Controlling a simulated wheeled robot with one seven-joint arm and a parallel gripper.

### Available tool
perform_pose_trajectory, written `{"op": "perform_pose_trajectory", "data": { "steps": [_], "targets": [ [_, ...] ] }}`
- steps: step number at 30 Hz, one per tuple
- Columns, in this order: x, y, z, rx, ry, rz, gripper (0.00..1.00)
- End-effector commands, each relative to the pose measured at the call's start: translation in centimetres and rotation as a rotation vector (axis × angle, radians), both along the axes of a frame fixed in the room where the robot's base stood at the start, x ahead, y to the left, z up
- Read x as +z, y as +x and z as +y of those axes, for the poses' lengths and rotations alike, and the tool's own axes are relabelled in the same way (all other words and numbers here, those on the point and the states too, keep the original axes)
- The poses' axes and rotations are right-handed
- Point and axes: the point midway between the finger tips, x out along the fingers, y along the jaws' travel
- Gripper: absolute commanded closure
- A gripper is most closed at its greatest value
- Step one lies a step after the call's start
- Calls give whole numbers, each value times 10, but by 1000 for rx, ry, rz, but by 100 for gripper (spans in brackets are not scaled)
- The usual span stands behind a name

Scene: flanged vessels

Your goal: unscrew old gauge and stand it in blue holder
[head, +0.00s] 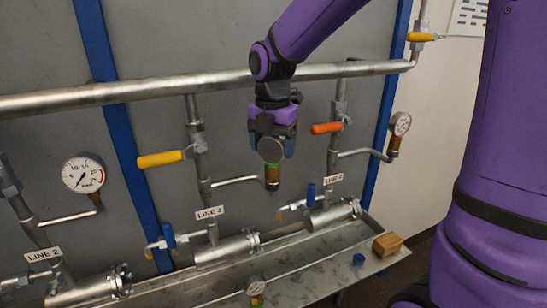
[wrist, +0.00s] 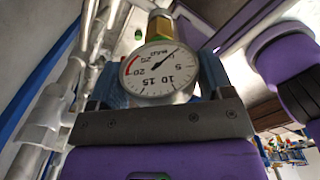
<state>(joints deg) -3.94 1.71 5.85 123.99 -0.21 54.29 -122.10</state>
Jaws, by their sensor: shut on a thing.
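My gripper (head: 272,144) is shut on a round gauge (head: 271,152) in front of the panel, by LINE 3. In the wrist view, the gauge's white dial (wrist: 160,72) faces the camera between my blue fingers. Its brass-coloured fitting (head: 272,178) points down in the head view, at the end of LINE 3's thin side pipe (head: 234,181). I cannot tell whether the thread is engaged. A small blue ring-shaped holder (head: 359,259) sits on the metal tray at the lower right and looks empty.
Another gauge (head: 257,286) is at the tray's front. A wooden block (head: 387,244) sits right of the blue holder. Gauges on LINE 2 (head: 83,174) and LINE 4 (head: 400,124) flank me. Yellow (head: 160,159) and orange (head: 326,128) valve handles stick out near my gripper.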

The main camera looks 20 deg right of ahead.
Motion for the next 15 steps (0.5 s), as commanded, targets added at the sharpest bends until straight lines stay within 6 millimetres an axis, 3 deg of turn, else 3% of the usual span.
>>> {"op": "perform_pose_trajectory", "data": {
  "steps": [2,3,5,6,15],
  "targets": [
    [0,0,1,0,1,-1,55],
    [0,0,1,0,1,-1,17],
    [0,0,1,-1,1,-1,3],
    [0,0,1,-1,1,-1,0],
    [5,0,0,-3,1,-1,0]
  ]
}}
